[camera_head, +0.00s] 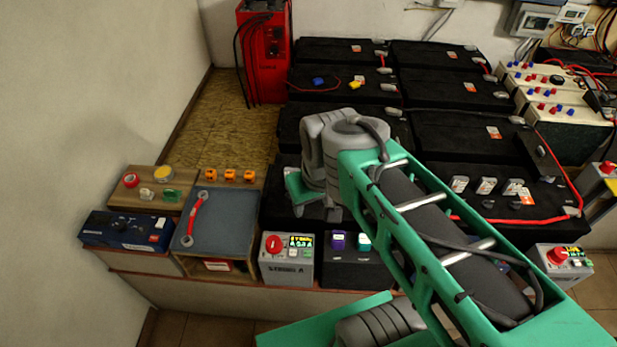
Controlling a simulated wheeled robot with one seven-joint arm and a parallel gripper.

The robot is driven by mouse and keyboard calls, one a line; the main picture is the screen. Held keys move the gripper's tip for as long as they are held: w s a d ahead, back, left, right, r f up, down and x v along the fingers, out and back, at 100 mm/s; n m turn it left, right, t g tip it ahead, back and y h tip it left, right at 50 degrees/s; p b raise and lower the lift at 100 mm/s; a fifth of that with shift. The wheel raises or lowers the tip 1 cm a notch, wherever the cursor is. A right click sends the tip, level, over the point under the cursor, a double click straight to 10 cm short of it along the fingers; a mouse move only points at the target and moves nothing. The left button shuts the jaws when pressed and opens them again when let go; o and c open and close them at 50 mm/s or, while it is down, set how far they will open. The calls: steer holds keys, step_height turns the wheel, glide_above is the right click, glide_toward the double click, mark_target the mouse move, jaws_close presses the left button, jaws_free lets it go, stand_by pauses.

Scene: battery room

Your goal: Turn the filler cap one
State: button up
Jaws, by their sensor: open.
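Three small orange caps stand in a row on the strip behind the blue-grey panel: a left one (210,174), a middle one (230,175) and a right one (249,176). They look like the filler caps. No readable number shows which is one. My gripper (317,211) is to the right of the caps, apart from them, over the front black battery. It is open and seems empty. My wrist and green arm partly hide it and the batteries behind.
A blue-grey panel (212,228) with a red-sleeved lever (196,216) is in front of the caps. A wooden board (127,196) with buttons is at left. A grey box (288,269) with a red knob is at front. Black batteries (345,50) fill the back right.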

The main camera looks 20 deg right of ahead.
steer(key=w+f+n+g+b, duration=0.1)
steer(key=w+f+n+b, duration=0.1)
steer(key=w+f+n, duration=0.2)
steer(key=w+f+n+g+b, duration=0.1)
steer(key=w+f+n+b, duration=0.2)
steer(key=w, duration=0.8)
steer(key=w+f+n+g+b, duration=0.1)
steer(key=w+f+n+b, duration=0.1)
steer(key=w+f+n, duration=0.2)
steer(key=shift+w+d+f+n, duration=0.2)
steer(key=shift+w+f, duration=0.75)
steer(key=shift+w, duration=0.05)
steer(key=shift+w+d+f+n, duration=0.15)
steer(key=shift+w+f+n, duration=0.05)
steer(key=shift+w+f, duration=0.85)
steer(key=shift+f, duration=0.2)
step_height(320, 180, down, 7)
steer(key=shift+c, duration=0.3)
jaws_close()
